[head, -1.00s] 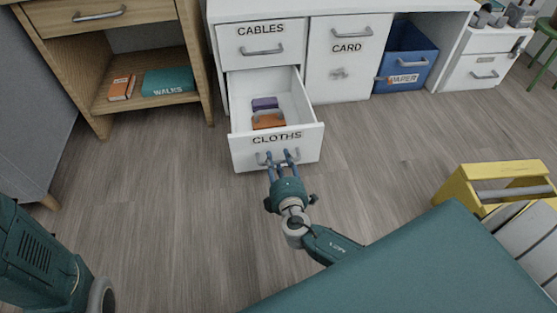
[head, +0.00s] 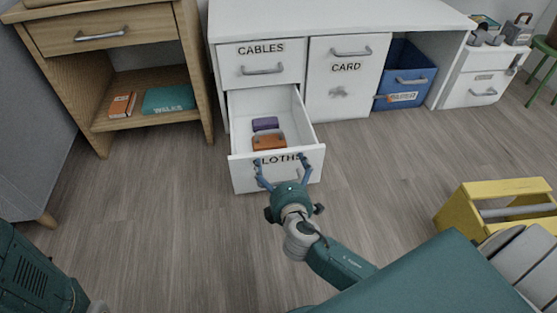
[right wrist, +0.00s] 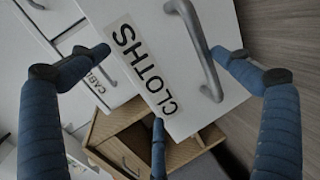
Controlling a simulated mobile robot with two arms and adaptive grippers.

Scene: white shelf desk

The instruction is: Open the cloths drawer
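The cloths drawer (head: 308,165) is pulled well out of the white desk, below the cables drawer. A purple item (head: 265,123) and an orange item (head: 269,142) lie inside it. My right gripper (head: 283,166) is at the drawer front, fingers spread wide. In the right wrist view the drawer handle (right wrist: 197,45) lies between the spread fingers (right wrist: 163,60), with no finger closed on it. The CLOTHS label (right wrist: 143,65) shows there; in the head view a finger partly covers it. My left gripper is not in view.
The cables drawer (head: 262,62) and card door (head: 347,75) are shut. A blue bin (head: 413,75) stands to their right. A wooden side table (head: 105,92) is at left, a yellow toolbox (head: 465,212) at right. The floor before the drawer is clear.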

